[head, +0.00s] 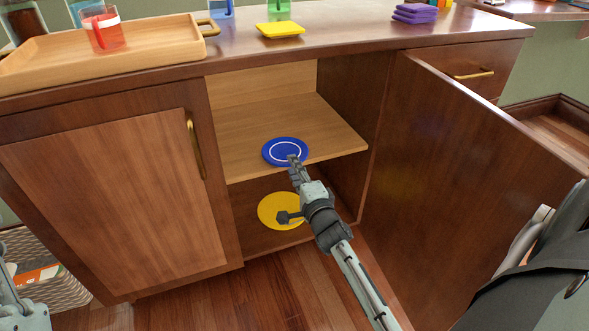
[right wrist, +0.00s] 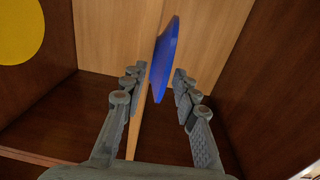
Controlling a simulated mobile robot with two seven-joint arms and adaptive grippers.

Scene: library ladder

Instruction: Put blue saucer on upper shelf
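The blue saucer (head: 272,152), with a white ring, is on the upper shelf (head: 335,137) inside the open cabinet, close to the shelf's front edge. In the right wrist view the saucer (right wrist: 167,58) shows nearly edge-on, just beyond and between my fingertips. My right gripper (head: 290,188) is open at the shelf's front edge, one finger near the saucer's rim and the other below shelf level. In the right wrist view the gripper (right wrist: 158,86) has clear gaps beside the saucer. My left arm's end (head: 22,312) is cut off at the lower left corner.
A yellow saucer (head: 272,210) lies in the lower compartment. The open cabinet door (head: 450,170) stands to the right. The countertop above holds a tray (head: 150,60) with a red cup, and a yellow plate (head: 280,29). A basket (head: 60,290) stands at the lower left.

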